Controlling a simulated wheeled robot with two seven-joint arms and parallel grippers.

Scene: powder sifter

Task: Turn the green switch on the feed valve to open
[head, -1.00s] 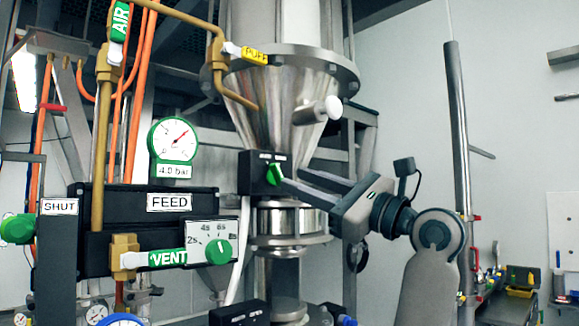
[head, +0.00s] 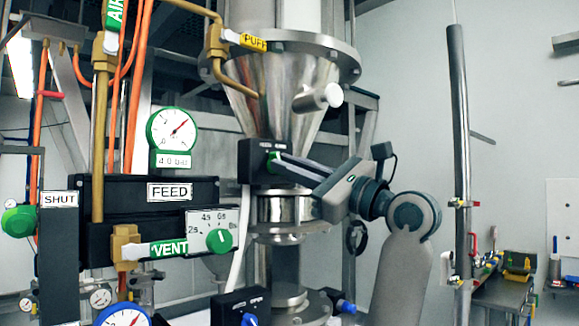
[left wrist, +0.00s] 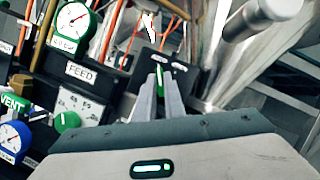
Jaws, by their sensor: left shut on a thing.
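The green switch (head: 273,156) is on a black box (head: 257,176) in front of the steel cone. My left gripper (head: 278,162) reaches it from the right and is shut on it. The fingers hide most of the switch in the head view, so its exact angle is hard to tell. In the left wrist view the fingers (left wrist: 164,90) point at the black box (left wrist: 148,66), with a bit of the green switch (left wrist: 159,74) showing between their tips. My right gripper is not in view.
A black FEED panel (head: 120,225) with a green dial (head: 219,240) and a VENT lever (head: 168,249) stands left of the switch. A metal pole (head: 459,130) stands to the right.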

